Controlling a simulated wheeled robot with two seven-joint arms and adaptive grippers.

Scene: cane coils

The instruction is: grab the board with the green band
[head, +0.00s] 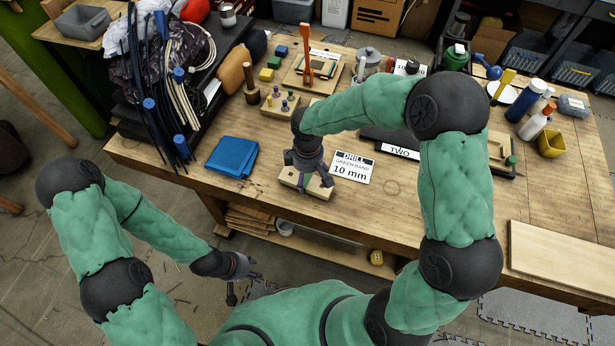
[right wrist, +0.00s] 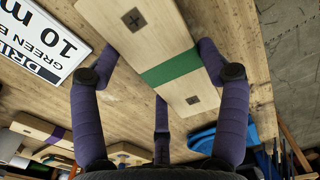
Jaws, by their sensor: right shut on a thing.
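The pale wooden board with the green band (right wrist: 172,67) lies between the fingers of my right gripper (right wrist: 160,80) in the right wrist view. Dark square marks show on either side of the band. In the head view the board (head: 320,190) is at the front edge of the workbench, partly hidden under my right gripper (head: 306,180), which is shut on it. I cannot tell if the board is clear of the bench top. My left gripper (head: 244,276) hangs in front of the bench, low, with its fingers apart and empty.
A white sign (head: 352,168) reading "DRILL GREEN BAND 10 mm" lies right of the board. A blue folded cloth (head: 232,157) lies to the left. Another board with a purple band (right wrist: 42,131) shows in the wrist view. A wide plank (head: 565,255) lies at the right.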

